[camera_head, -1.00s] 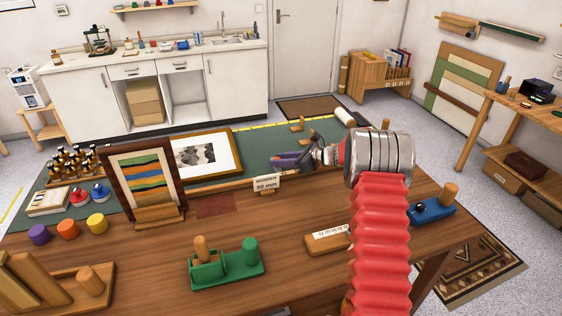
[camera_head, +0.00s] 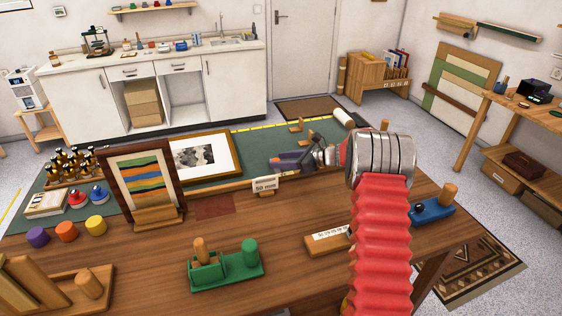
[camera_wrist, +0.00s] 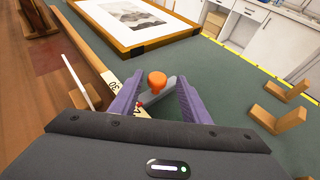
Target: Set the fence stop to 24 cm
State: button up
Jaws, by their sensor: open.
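The fence is a long wooden rail with a pale scale (camera_wrist: 92,58) in the wrist view; the number 30 reads on it, and lower marks are partly hidden. The fence stop (camera_wrist: 157,82) has an orange knob on a grey body, with a small red tip beside the scale. My gripper (camera_wrist: 156,97) has purple fingers, open, one on each side of the stop with gaps showing. In the head view my gripper (camera_head: 283,160) is low over the green mat, and the stop cannot be made out. The exact reading at the red tip is hard to tell.
A framed print (camera_head: 203,157) lies on the green mat (camera_head: 255,142) beyond the fence. A small card (camera_head: 264,185) reading 50 mm stands at its near side. A striped picture (camera_head: 146,180) stands at left. Wooden corner blocks (camera_wrist: 279,118) sit on the mat at right.

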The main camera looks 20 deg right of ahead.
jog(key=v, duration=1.3)
jog(key=shift+s+d, duration=0.2)
jog(key=shift+s, duration=0.05)
jog(key=shift+a+r, duration=0.1)
jog(key=s+a+r+n+g+h, duration=0.1)
jog(key=s+a+r+n+g, duration=0.2)
jog(key=s+a+r+n, duration=0.5)
jog(key=s+a+r+n+g+h, duration=0.15)
jog(key=s+a+n, duration=0.25)
jog(key=s+a, duration=0.5)
jog(key=s+a+r+n+h, duration=0.1)
jog(key=s+a+n+h, duration=0.2)
jog(key=s+n, duration=0.4)
jog(key=s+a+r+n+h, duration=0.1)
jog(key=s+a+n+h, duration=0.2)
jog(key=s+n, duration=0.5)
jog(key=s, duration=0.7)
jog(key=shift+s+a+r+h, duration=0.2)
jog(key=shift+s+a+h, duration=0.05)
jog(key=shift+h, duration=0.1)
